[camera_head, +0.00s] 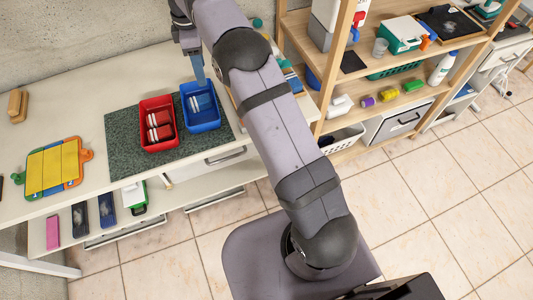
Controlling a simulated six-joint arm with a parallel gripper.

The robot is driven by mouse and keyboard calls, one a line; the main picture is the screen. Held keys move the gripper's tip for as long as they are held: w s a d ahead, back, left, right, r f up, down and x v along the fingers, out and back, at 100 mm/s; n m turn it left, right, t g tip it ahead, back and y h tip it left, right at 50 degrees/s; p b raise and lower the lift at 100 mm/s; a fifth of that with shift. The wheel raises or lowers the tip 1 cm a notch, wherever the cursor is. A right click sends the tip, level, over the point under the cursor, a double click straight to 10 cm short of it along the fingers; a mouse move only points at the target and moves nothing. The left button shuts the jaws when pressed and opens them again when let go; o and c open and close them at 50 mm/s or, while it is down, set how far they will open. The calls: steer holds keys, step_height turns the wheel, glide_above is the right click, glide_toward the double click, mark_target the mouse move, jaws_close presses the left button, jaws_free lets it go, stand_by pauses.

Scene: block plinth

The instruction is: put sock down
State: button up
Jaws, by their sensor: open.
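My gripper (194,62) points down above the back edge of the blue bin (214,121), at the upper middle of the view. It is open, but its fingertips are small and partly hidden. A narrow blue piece (198,72) shows just below it; I cannot tell whether this is a sock or part of the gripper. Blue and white folded items (203,104), possibly socks, lie in the blue bin. Red and white folded items (159,126) lie in the red bin (146,107) to its left.
Both bins stand on a dark speckled mat (122,158) on a white counter (70,105). A yellow-topped folded item (52,168) and a wooden brush-like block (17,106) lie to the left. A loaded wooden shelf (362,105) stands at right. The counter between is clear.

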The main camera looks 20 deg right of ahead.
steer(key=s+d+f+m, duration=0.2)
steer(key=s+m, duration=0.3)
steer(key=s, duration=0.6)
steer(key=s+d+f+m, duration=0.2)
steer(key=s+m, duration=0.3)
steer(key=s, duration=0.6)
steer(key=s+d+f+m, duration=0.1)
steer(key=s+d+m, duration=0.3)
steer(key=s, duration=0.7)
steer(key=shift+s+f+m, duration=0.25)
steer(key=shift+f+m, duration=0.15)
steer(key=shift+m, duration=0.5)
